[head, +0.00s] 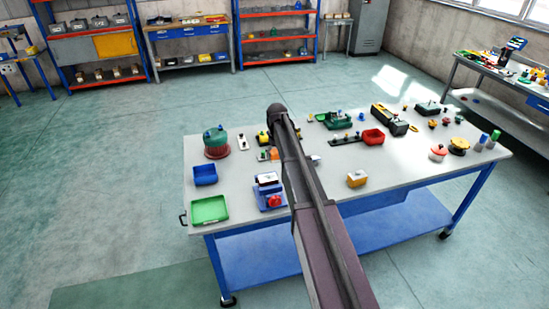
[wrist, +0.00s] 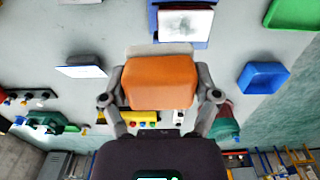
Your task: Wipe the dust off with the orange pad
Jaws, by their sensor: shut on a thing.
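The orange pad (wrist: 160,82) sits between the two fingers of my gripper (wrist: 160,98), which is shut on it. In the head view a small orange patch, likely the pad (head: 275,155), shows left of my arm, which hides most of the gripper. A white panel with a grey dusty smudge (wrist: 186,24) lies beyond the pad in the wrist view, apart from it in the picture. In the head view this panel (head: 267,179) appears on top of a blue unit with a red knob (head: 273,201).
A blue bin (head: 205,175) and a green tray (head: 210,210) stand at the table's left. A green-topped part (head: 215,141) stands behind them. The table's front right (head: 420,165) is clear.

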